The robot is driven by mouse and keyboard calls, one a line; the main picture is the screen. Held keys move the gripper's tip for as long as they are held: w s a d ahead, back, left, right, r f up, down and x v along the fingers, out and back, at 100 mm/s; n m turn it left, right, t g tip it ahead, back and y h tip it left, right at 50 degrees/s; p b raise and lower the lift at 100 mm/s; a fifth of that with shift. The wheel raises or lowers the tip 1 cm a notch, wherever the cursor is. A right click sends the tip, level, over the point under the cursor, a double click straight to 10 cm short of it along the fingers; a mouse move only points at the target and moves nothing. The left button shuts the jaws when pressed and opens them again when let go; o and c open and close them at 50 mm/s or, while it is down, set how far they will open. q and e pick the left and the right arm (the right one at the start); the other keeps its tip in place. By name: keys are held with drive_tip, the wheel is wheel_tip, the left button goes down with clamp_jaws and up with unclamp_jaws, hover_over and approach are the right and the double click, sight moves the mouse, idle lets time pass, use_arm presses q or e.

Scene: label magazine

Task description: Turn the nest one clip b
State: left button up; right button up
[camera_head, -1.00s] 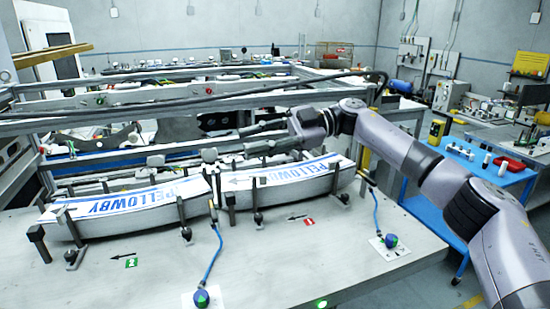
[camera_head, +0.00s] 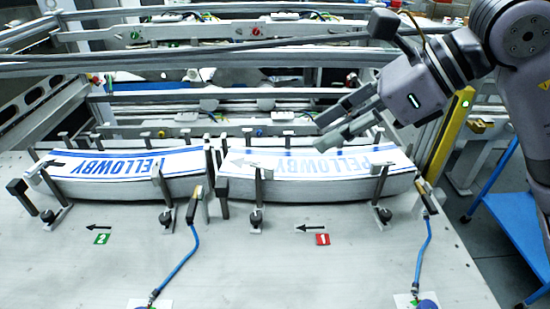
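Nest one, by the red "1" tag (camera_head: 322,239), holds a curved stack of white PELLOWBY labels (camera_head: 310,165). Upright dark clips stand along its front: a left one (camera_head: 257,190) and a right one (camera_head: 379,184), each with a dark knob at its foot. I cannot tell which is clip b. More posts show behind the stack, partly hidden. My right gripper (camera_head: 318,135) comes in from the upper right. Its fingers are apart and empty, and in the picture they overlap the stack's back edge; it appears to be above the stack. My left gripper is not in view.
Nest two, by the green "2" tag (camera_head: 102,239), holds another label stack (camera_head: 130,173) at left. Black-and-yellow hand pieces (camera_head: 195,203) (camera_head: 427,198) with blue cords are at the nests' right ends. Rails (camera_head: 200,65) run behind. The front tabletop (camera_head: 260,275) is mostly clear.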

sight(272, 168)
drive_tip(key=p+x, duration=0.2)
drive_tip(key=x, duration=0.3)
drive_tip(key=p+x, duration=0.2)
drive_tip(key=x, duration=0.3)
drive_tip(key=shift+w+f, duration=0.3)
drive_tip(key=shift+x, duration=0.9)
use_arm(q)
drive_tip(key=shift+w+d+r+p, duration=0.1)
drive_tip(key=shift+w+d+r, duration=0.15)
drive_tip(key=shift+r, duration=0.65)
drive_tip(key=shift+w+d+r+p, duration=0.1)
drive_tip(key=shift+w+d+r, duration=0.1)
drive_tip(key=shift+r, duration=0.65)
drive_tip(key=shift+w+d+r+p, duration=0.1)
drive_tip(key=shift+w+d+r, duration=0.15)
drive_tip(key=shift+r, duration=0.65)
use_arm(e)
drive_tip(key=shift+w+a+f, duration=0.15)
drive_tip(key=shift+a+f, duration=0.05)
drive_tip(key=shift+f, duration=0.2)
drive_tip(key=shift+c, duration=0.2)
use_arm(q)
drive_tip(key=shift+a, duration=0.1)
use_arm(e)
clamp_jaws()
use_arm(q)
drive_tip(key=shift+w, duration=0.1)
